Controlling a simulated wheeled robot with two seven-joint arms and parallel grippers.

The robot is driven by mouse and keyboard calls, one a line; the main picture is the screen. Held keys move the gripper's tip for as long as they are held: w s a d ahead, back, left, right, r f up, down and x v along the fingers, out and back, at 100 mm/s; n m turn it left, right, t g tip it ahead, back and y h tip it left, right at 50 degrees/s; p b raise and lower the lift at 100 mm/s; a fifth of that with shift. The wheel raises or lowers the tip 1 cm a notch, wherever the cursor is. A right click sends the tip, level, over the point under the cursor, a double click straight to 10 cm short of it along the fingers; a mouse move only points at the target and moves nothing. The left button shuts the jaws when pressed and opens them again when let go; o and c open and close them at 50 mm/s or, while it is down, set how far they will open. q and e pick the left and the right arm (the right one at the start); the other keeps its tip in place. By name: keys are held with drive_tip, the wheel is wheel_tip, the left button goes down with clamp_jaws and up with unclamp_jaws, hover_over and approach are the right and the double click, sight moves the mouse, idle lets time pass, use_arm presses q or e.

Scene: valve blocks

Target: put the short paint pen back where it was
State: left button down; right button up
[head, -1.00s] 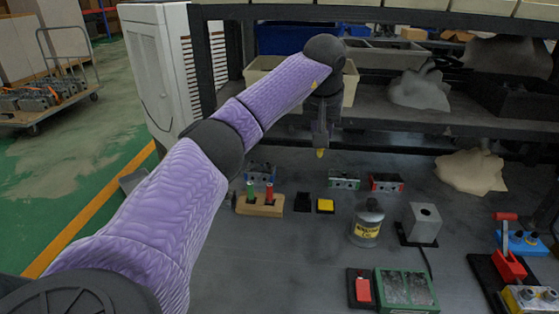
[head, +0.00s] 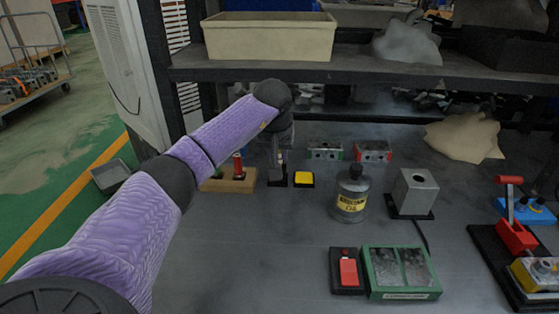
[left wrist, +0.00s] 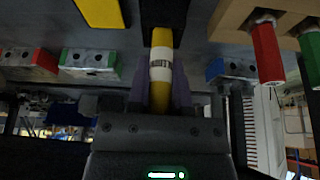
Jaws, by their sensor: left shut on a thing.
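The short paint pen (left wrist: 161,72) is yellow with a white printed band. My left gripper (left wrist: 161,88) is shut on it, one finger on each side. The pen's far end meets a small black block (left wrist: 164,12) in the left wrist view; I cannot tell whether it is inside it or just above. In the head view my left gripper (head: 278,158) points down right over this black block (head: 277,179), and the pen is mostly hidden there. My right gripper is not in view.
A wooden holder (head: 229,186) with a red pen (head: 238,164) stands just left, partly behind my arm. A yellow pad (head: 304,179) is close on the right. Valve blocks (head: 324,150) stand behind, an oil bottle (head: 351,195) to the right.

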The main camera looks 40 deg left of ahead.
use_arm(q)
drive_tip(key=shift+f, duration=0.15)
drive_tip(key=c, duration=0.5)
unclamp_jaws()
drive_tip(key=shift+c, duration=0.2)
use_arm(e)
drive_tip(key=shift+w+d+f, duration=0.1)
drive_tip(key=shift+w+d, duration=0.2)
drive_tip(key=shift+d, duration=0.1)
use_arm(q)
drive_tip(key=p+v, duration=0.6)
drive_tip(key=v, duration=0.6)
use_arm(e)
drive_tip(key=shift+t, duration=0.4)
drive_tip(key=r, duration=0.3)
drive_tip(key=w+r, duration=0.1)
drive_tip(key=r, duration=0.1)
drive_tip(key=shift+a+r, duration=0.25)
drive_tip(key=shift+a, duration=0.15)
use_arm(q)
drive_tip(key=shift+w, duration=0.1)
